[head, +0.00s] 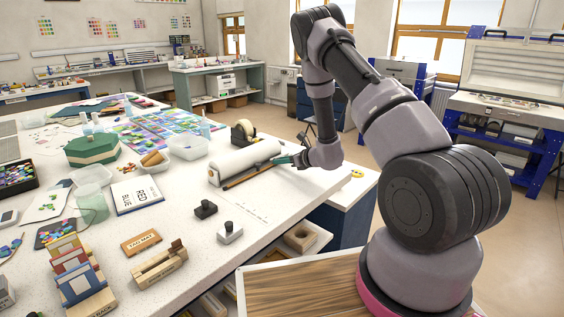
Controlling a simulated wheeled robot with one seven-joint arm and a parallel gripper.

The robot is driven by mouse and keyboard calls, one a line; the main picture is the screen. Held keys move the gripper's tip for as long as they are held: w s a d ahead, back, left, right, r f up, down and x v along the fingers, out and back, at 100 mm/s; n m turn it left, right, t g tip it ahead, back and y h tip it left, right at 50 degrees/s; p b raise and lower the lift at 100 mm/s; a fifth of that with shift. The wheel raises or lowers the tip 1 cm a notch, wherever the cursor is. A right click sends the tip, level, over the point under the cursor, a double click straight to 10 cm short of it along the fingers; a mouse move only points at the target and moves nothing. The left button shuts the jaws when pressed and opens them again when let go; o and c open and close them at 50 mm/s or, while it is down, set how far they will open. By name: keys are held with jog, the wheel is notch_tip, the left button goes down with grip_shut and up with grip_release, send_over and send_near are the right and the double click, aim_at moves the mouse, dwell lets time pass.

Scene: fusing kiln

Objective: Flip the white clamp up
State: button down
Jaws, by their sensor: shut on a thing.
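A small white block with a dark knob on top (230,233), which looks like the white clamp, sits on the white table near its front edge. A similar black block with a knob (205,209) stands just behind it to the left. My gripper (287,160) is at the right end of the white paper roll (243,160), apart from the white block and well behind and right of it. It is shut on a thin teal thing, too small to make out. The fingertips are small and partly hidden by my wrist.
A brown stick (247,177) lies along the roll's front. A tape dispenser (243,132) stands behind the roll. A wooden block (159,264), a tag mat (141,242) and a book (137,194) lie to the left. The tabletop between roll and white block is mostly clear.

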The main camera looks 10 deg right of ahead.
jog(key=shift+r, duration=0.1)
dwell(0.8)
jog(key=r+m, duration=0.1)
jog(key=r+m+y, duration=0.1)
jog(key=d+r+m+g, duration=0.1)
jog(key=shift+w+d+y, duration=0.1)
jog(key=shift+w+y, duration=0.2)
jog(key=shift+w, duration=0.05)
jog(key=d+r+m+y, duration=0.1)
jog(key=w+d+r+m+y, duration=0.1)
jog(key=m, duration=0.1)
jog(key=shift+w+r+g, duration=0.2)
jog(key=shift+r+g, duration=0.15)
jog(key=shift+g, duration=0.05)
jog(key=w+d+r+m+y, duration=0.1)
jog(key=w+d+m+y, duration=0.2)
jog(key=d+m, duration=0.2)
jog(key=shift+w+r+m+t, duration=0.3)
jog(key=shift+w+r+m, duration=0.1)
jog(key=shift+m, duration=0.8)
jog(key=shift+d, duration=0.15)
jog(key=c, duration=0.7)
grip_release()
jog(key=shift+o, duration=0.2)
